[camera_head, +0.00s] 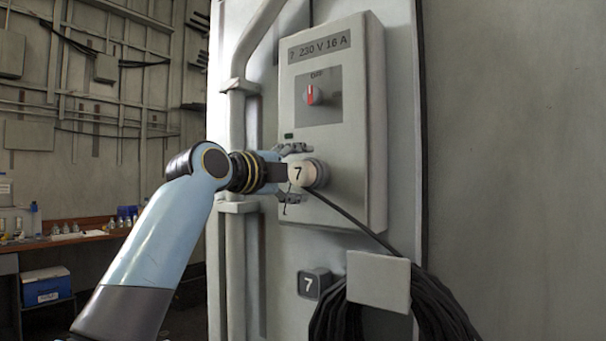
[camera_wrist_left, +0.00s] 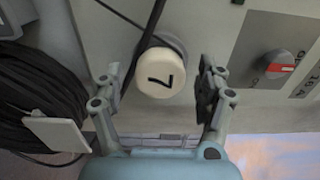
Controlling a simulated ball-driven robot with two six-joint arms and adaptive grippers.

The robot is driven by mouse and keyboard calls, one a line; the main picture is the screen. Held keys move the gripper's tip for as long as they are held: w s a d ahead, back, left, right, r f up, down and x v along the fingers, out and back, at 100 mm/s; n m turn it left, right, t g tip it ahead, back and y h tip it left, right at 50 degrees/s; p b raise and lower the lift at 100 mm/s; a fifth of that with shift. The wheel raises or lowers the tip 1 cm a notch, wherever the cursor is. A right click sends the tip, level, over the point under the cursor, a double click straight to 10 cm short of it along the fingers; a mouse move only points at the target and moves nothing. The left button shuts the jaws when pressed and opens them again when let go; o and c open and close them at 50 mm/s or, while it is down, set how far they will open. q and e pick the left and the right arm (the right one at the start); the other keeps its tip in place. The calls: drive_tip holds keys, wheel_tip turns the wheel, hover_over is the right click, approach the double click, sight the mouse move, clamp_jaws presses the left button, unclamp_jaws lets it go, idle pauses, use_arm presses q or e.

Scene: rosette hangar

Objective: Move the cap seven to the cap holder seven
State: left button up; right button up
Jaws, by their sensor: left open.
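Cap seven (camera_head: 299,173) is a round cream cap marked 7, on the lower front of a grey electrical box (camera_head: 370,120). It also shows in the left wrist view (camera_wrist_left: 161,78), with a black cable beside it. My left gripper (camera_head: 299,173) is open, with one finger above the cap and one below. In the left wrist view the fingers stand on both sides of the cap, apart from it. Cap holder seven (camera_head: 314,283) is a small dark grey square piece marked 7, on the wall below the box. My right gripper is not in view.
A coil of black cable (camera_head: 438,307) hangs behind a grey plate (camera_head: 378,281), right of the holder. A cable (camera_head: 352,220) runs from the cap area to it. Pipes (camera_head: 238,150) run up the wall at left. A workbench (camera_head: 60,240) stands further left.

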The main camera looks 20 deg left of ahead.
use_arm(q)
clamp_jaws()
idle(0.6)
drive_tip(key=shift+s+a, duration=0.1)
drive_tip(key=shift+s, duration=0.15)
drive_tip(key=shift+s+a, duration=0.25)
drive_tip(key=shift+s, duration=0.45)
drive_tip(key=shift+p+v, duration=0.35)
drive_tip(key=shift+v, duration=1.65)
